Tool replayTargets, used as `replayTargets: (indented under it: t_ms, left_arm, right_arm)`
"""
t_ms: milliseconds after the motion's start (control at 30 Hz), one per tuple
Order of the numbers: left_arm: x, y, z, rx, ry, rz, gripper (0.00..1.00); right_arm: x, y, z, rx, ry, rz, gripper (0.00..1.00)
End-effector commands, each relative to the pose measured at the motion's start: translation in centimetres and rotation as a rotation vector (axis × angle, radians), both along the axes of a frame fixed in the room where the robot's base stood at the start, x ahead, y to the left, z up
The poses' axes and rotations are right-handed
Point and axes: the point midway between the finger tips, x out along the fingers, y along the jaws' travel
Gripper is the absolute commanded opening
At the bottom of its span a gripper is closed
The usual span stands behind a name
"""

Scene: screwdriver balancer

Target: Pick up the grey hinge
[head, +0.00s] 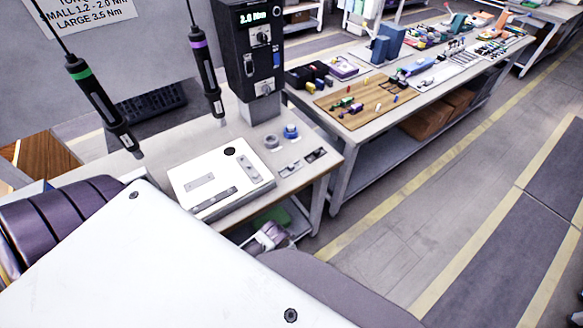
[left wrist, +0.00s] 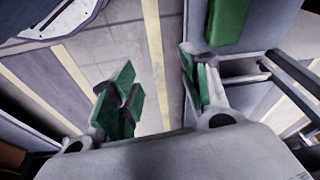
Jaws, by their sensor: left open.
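Two small flat hinge-like pieces lie near the front right corner of the bench in the head view. One is light grey (head: 290,168); the other (head: 316,154) looks darker with black parts. A white plate (head: 205,170) with several grey inset pieces lies to their left. My left gripper (head: 270,237) is partly visible beyond my white arm, low beside the bench's front edge and apart from the hinges. In the left wrist view its green-padded fingers (left wrist: 160,90) are spread with nothing between them. No hinge shows in that view. My right gripper is not visible.
Two hanging screwdrivers, green-banded (head: 98,102) and purple-banded (head: 205,72), hang over the bench (head: 240,203). A black control box (head: 252,60) stands behind. A grey ring (head: 271,141) and a blue piece (head: 291,131) lie near the hinges. A second cluttered table (head: 340,128) stands right.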

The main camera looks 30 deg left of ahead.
Motion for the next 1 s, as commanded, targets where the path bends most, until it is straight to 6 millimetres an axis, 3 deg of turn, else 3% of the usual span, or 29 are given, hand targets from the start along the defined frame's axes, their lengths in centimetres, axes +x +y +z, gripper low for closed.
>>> replayTargets:
  t_ms: [100,367,600,1000]
  left_arm:
    - [1.1,-0.5,3.8,-0.006,-0.016,-0.018,0.46]
    - [2.9,-1.8,11.6,-0.013,-0.043,-0.099,0.46]
    - [4.7,-3.9,18.7,-0.013,-0.074,-0.271,0.46]
    - [7.3,-6.7,24.4,0.03,-0.094,-0.639,0.46]
  right_arm:
    - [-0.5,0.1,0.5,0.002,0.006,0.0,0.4]
    - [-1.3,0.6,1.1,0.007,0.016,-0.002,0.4]
    - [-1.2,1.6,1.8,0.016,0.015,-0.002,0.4]
    - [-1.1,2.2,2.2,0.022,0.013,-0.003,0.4]
